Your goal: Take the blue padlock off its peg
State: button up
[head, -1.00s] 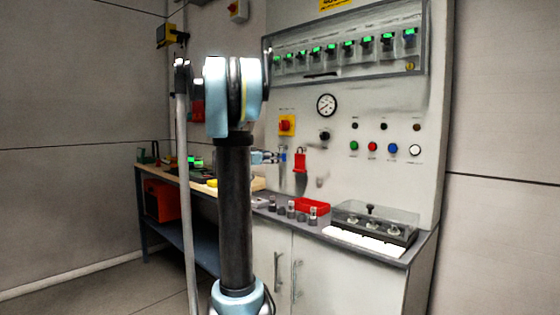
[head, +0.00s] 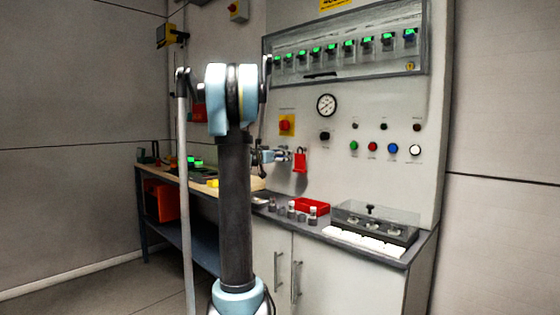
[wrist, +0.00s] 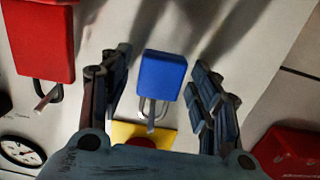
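The blue padlock (wrist: 162,75) hangs by its shackle on a peg in the wrist view, body still on the wall side. My gripper (wrist: 160,98) is open, with one finger on each side of the padlock and a visible gap at both sides. The wrist picture is upside down compared with the head view. In the head view my gripper (head: 284,156) is at the panel, just left of the red padlock (head: 300,161). The blue padlock cannot be made out there behind the gripper.
The red padlock also shows in the wrist view (wrist: 40,42), hanging close beside. A yellow plate with a red switch (head: 286,125) is just above the gripper. A gauge (head: 326,105) is up and right. A red tray (head: 312,206) and small items stand on the counter below.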

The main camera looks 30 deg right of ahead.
jog(key=c, duration=1.1)
jog(key=shift+o, duration=0.2)
jog(key=shift+r, duration=0.15)
